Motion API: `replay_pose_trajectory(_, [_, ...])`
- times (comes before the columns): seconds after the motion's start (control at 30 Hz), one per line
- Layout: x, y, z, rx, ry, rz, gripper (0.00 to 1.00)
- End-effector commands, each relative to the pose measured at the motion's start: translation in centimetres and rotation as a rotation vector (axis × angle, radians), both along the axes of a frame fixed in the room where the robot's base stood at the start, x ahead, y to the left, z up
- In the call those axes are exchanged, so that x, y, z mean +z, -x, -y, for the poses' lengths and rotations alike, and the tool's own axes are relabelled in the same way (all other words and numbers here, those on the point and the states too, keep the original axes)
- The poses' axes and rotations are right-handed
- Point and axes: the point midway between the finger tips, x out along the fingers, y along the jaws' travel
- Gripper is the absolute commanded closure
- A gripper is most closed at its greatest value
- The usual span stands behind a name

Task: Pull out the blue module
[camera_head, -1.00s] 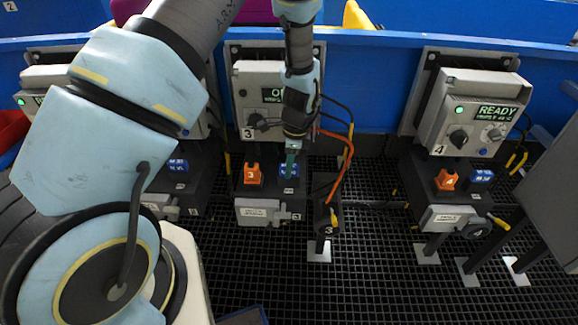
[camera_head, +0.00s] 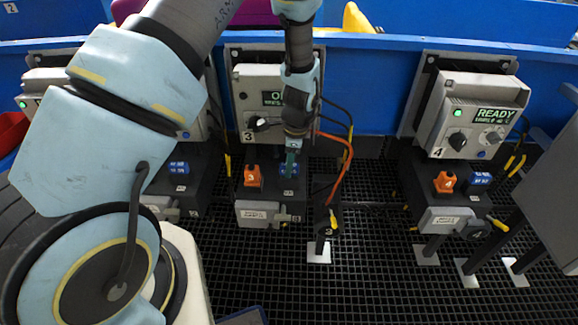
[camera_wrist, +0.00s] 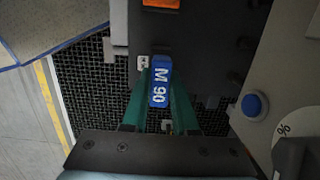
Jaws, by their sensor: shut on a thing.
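The blue module (camera_head: 288,169) is at station 3, on the dark block below the grey control box, right of an orange module (camera_head: 253,177). In the wrist view the blue module (camera_wrist: 160,90) shows white "M 90" lettering. My gripper (camera_head: 290,163) points down at it; the green fingers (camera_wrist: 159,78) lie along both its sides in the wrist view, shut on it. The arm hides part of it in the head view. I cannot tell whether its base is in the slot or just above it.
Station 3's control box (camera_head: 258,85) has a dark knob and a partly hidden display. An orange cable (camera_head: 343,170) hangs close on the right. Station 4 (camera_head: 472,115) reads READY and holds another orange and blue module. Dark grating floor (camera_head: 370,260) is open in front.

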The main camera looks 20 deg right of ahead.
Motion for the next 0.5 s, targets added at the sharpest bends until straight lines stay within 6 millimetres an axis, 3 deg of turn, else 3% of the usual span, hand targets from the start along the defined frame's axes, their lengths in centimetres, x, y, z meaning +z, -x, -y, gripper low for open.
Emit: replay_pose_trajectory(0.5, [1.6,0.0,0.0,0.000,0.000,0.000,1.00])
